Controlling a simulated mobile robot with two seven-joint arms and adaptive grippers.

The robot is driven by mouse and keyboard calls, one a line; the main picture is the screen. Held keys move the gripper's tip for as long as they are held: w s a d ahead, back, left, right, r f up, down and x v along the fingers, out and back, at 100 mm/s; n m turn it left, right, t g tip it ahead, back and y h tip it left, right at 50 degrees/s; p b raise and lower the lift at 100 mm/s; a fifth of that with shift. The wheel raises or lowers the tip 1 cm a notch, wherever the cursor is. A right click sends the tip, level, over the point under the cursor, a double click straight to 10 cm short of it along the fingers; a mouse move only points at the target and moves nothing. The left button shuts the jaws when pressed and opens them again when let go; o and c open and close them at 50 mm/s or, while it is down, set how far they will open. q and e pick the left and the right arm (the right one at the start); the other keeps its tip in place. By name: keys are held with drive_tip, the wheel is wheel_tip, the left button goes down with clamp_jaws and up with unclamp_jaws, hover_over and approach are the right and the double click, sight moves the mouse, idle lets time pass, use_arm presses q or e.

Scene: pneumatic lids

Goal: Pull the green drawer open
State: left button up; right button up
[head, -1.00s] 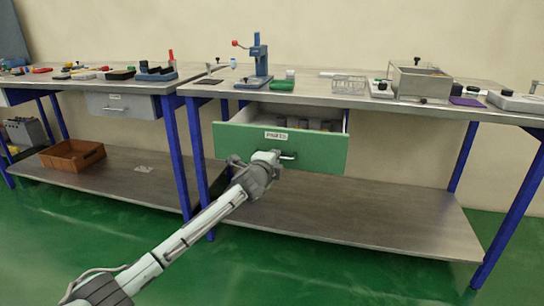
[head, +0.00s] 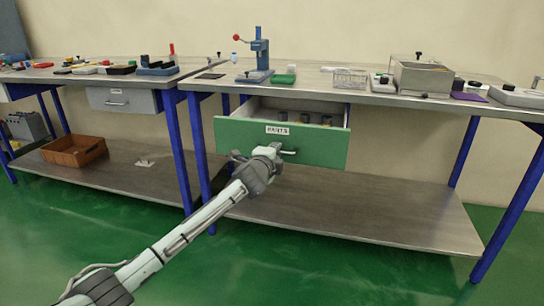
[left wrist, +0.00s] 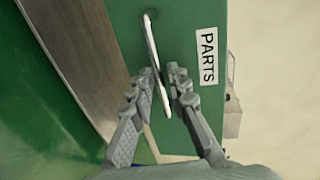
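The green drawer (head: 240,137) stands pulled out from under the right bench, with several grey cylindrical parts showing inside. Its front carries a white PARTS label (head: 277,130) and a pale bar handle (head: 289,152). The drawer front (left wrist: 185,20) and its label (left wrist: 208,56) also fill much of the left wrist view. My left gripper (head: 268,154) is at the handle. In the left wrist view, its two fingers (left wrist: 158,76) lie on either side of the handle bar (left wrist: 151,40), with narrow gaps, so it looks part open around it. My right gripper is not in view.
The bench top (head: 310,95) holds a blue press (head: 261,55), a wire rack (head: 350,78) and a metal box (head: 423,78). A lower shelf (head: 350,205) is bare. A grey drawer (head: 125,101) and a brown crate (head: 73,151) are at the left bench. The green floor in front is clear.

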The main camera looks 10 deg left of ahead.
use_arm(q)
drive_tip(key=v, duration=1.1)
drive_tip(key=shift+s, duration=0.25)
drive_tip(key=s+a+f+n+g+y, duration=0.1)
drive_tip(key=s+f+n+g, duration=0.2)
drive_tip(key=f, duration=0.5)
drive_tip(key=s+a+f+n+g, duration=0.1)
drive_tip(key=s+a+f+n, duration=0.15)
drive_tip(key=s+f, duration=0.4)
drive_tip(key=s+a+f+n+g, duration=0.3)
drive_tip(key=s+f+n+g, duration=0.1)
drive_tip(key=s+f, duration=0.9)
drive_tip(key=s+a+f+n+g, duration=0.3)
drive_tip(key=s+f+n, duration=0.4)
drive_tip(key=s+f, duration=0.6)
drive_tip(key=s+g, duration=0.1)
drive_tip(key=s, duration=0.4)
drive_tip(key=shift+g+y, duration=0.3)
drive_tip(key=shift+y, duration=0.1)
drive_tip(key=shift+w+f, duration=0.15)
